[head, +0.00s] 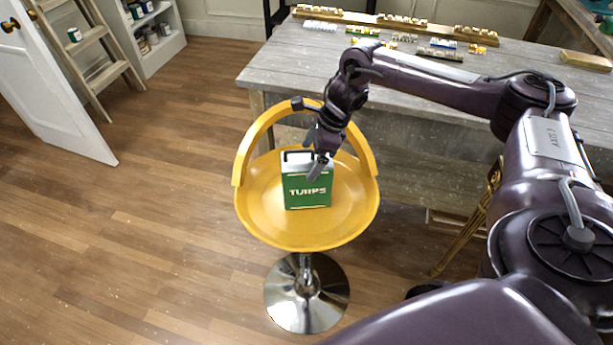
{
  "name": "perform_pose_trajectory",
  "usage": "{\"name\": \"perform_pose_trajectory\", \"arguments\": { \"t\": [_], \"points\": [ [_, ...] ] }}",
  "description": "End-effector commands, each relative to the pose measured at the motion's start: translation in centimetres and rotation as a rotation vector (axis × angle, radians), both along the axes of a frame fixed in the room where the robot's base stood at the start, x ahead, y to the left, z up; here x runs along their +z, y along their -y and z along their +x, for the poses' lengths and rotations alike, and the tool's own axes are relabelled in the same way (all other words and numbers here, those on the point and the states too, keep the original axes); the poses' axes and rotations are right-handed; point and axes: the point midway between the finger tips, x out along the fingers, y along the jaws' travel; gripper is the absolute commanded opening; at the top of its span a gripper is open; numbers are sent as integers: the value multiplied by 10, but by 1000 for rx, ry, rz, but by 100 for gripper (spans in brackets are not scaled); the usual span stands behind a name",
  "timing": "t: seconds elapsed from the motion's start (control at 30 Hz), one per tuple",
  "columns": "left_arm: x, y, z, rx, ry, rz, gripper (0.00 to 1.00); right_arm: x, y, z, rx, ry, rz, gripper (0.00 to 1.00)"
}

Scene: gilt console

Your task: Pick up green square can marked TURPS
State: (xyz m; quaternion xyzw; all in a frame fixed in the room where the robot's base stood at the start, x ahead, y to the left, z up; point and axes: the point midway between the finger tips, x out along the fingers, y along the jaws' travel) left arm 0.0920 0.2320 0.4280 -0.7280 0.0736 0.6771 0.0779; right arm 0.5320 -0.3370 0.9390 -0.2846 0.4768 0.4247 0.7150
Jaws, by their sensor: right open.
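The green square can marked TURPS (307,192) stands upright on the seat of a yellow stool (260,215). It has a pale top with a dark handle. My right gripper (314,162) is open and points down at the can's top. Its fingers overlap the upper right part of the can in the picture. I cannot tell whether they touch it. My left gripper is not in view.
The stool's curved yellow back (250,148) rises behind the can, close to my right gripper. A grey wooden table (290,70) with small pieces on it stands behind. A ladder (97,70) and a white door (45,90) are at the left. The floor at left is clear.

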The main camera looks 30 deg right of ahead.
Motion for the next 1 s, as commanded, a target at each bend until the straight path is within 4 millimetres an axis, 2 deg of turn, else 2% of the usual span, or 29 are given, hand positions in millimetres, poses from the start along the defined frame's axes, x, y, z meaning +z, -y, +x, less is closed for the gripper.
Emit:
{"name": "perform_pose_trajectory", "arguments": {
  "t": [0.03, 0.2, 0.33, 0.47, 1.0],
  "points": [
    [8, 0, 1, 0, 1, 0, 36, -5, -2, 0, 1, -4, -1, 94],
    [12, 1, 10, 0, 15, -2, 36, -24, -8, 5, 1, 0, 0, 94],
    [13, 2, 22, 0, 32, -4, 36, -28, -9, 5, 1, 0, 0, 94],
    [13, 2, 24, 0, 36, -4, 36, -28, -9, 5, 1, 0, 0, 94],
    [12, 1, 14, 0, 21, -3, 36, -27, -9, 5, 0, 0, 1, 24]
  ]
}}
